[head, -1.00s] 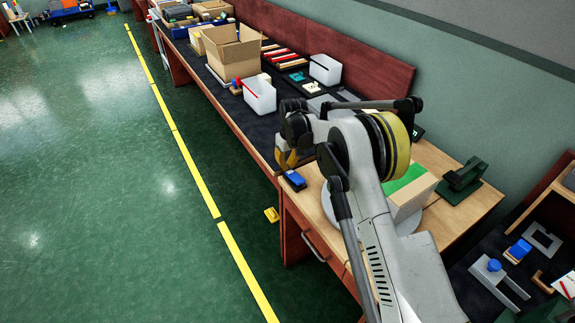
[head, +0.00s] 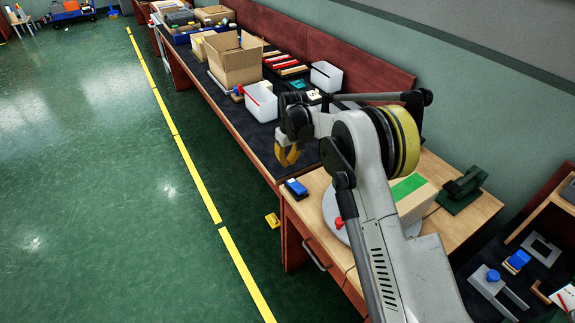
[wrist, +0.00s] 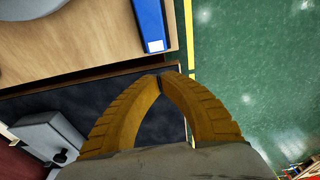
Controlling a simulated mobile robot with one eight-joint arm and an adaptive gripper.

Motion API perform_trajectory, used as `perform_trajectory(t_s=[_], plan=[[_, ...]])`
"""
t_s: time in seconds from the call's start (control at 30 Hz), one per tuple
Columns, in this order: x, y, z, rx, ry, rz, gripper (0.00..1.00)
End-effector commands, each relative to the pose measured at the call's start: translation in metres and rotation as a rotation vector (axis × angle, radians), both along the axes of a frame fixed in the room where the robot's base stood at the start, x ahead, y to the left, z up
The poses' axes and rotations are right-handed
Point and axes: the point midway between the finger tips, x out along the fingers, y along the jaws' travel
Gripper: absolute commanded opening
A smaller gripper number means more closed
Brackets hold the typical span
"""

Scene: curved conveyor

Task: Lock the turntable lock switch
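A blue switch-like block (head: 296,188) with a pale end lies near the front left corner of the wooden table in the head view. It also shows at the top of the wrist view (wrist: 149,22). A pale round turntable (head: 330,205) stands beside it, partly hidden by my arm. Its edge shows at the top left of the wrist view (wrist: 40,12). My gripper (head: 288,156) has yellow fingers and is just beyond the blue block in the head view, apart from it. In the wrist view its fingertips (wrist: 161,80) meet with nothing between them.
A box with a green stripe (head: 410,193) sits by the turntable, with a red knob (head: 339,223) near it. A dark bench with a cardboard box (head: 235,62) and a white bin (head: 261,102) extends beyond. Green floor lies open on the left.

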Motion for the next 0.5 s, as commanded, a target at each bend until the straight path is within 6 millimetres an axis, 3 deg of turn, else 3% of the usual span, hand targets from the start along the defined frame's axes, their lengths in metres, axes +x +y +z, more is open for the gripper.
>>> perform_trajectory(t_s=[0.03, 0.2, 0.5], plan=[[0.001, 0.0, 0.018, 0.0, 0.0, 0.0, 0.0], [0.002, 0.001, 0.056, 0.0, 0.0, 0.0, 0.0], [0.004, 0.002, 0.094, 0.0, 0.0, 0.0, 0.0]])
